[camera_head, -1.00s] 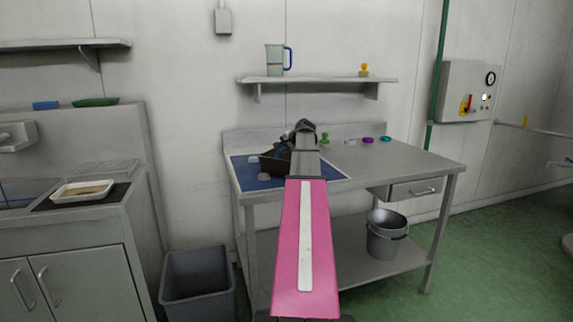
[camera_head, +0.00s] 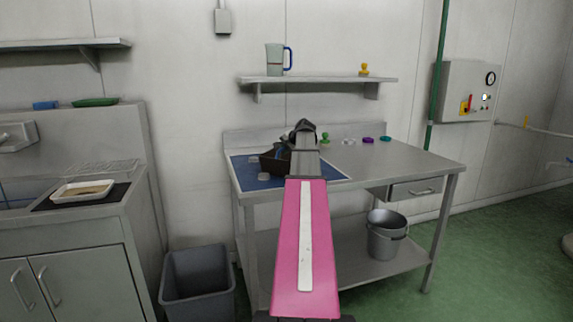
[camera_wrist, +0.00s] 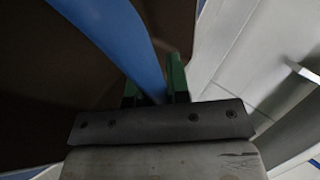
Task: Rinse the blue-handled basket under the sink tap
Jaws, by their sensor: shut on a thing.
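The basket (camera_head: 272,163) is dark brown with a blue handle (camera_wrist: 122,38). In the head view it shows to the left of my wrist, over the blue mat (camera_head: 245,183) on the steel table. I cannot tell if it touches the mat. In the wrist view the green fingers of my gripper (camera_wrist: 154,90) are shut on the blue handle, one on each side of it. The dark basket body fills the left of that view. In the head view my arm hides the fingertips. The sink (camera_head: 14,200) is partly in view at the far left; its tap is not clear.
A white tray (camera_head: 68,196) sits on the counter beside the sink. A grey bin (camera_head: 196,285) stands between counter and table. A wall shelf (camera_head: 325,80) with a jug (camera_head: 274,60) is above the table. A metal bucket (camera_head: 384,238) stands on the lower shelf. The table's right side is mostly clear.

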